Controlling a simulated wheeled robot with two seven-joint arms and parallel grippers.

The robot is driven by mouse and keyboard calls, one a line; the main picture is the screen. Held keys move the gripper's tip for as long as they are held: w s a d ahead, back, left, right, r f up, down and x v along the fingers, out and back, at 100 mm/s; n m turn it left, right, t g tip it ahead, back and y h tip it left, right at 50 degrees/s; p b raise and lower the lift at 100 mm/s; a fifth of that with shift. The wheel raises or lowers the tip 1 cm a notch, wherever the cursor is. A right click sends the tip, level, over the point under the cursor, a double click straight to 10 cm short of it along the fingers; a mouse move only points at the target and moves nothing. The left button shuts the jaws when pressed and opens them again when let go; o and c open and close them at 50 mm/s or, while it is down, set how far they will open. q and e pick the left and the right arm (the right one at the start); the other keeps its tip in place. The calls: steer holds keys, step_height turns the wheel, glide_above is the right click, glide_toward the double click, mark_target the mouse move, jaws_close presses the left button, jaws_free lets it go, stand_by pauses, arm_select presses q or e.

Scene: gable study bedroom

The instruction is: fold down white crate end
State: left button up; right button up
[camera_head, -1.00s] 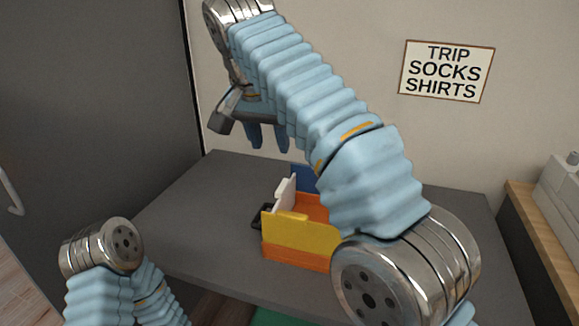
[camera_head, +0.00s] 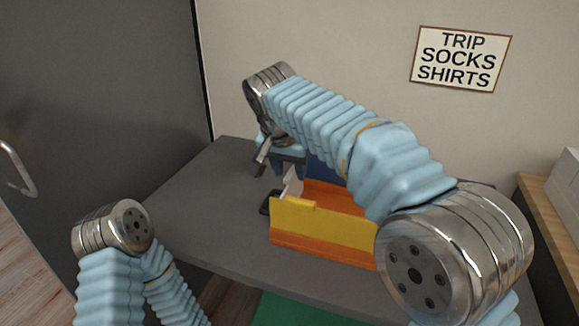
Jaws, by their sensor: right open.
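The crate stands on the grey table (camera_head: 195,200). It has a yellow side (camera_head: 325,225) facing me, an orange base (camera_head: 330,250) and a blue far side (camera_head: 323,172). The white crate end (camera_head: 294,187) is at its left and seems raised; its exact tilt is hard to tell. My right arm hides the crate's right part. My left arm shows at lower left, but its gripper is out of view.
A small black item (camera_head: 265,203) lies on the table left of the crate. The table's left part is clear. A sign reading TRIP SOCKS SHIRTS (camera_head: 461,58) hangs on the wall. A wooden-topped surface (camera_head: 550,210) is at right.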

jaws_close()
arm_select(q)
steer(key=shift+f, duration=0.1)
stand_by(0.3)
step_height(320, 180, down, 13)
steer(key=a+b, duration=0.2)
steer(key=b, duration=1.1)
steer(key=shift+w+f+b, duration=0.15)
steer(key=shift+w+b, duration=0.2)
steer(key=shift+w, duration=0.05)
arm_select(e)
steer(key=s+d+f+m+t+y, duration=0.1)
steer(key=s+d+f+t+y, duration=0.1)
steer(key=d+y, duration=0.4)
steer(key=shift+d+m, duration=0.3)
steer(key=shift+d, duration=0.2)
arm_select(q)
steer(key=shift+a, duration=0.1)
arm_select(e)
steer(key=shift+s, duration=0.1)
jaws_free()
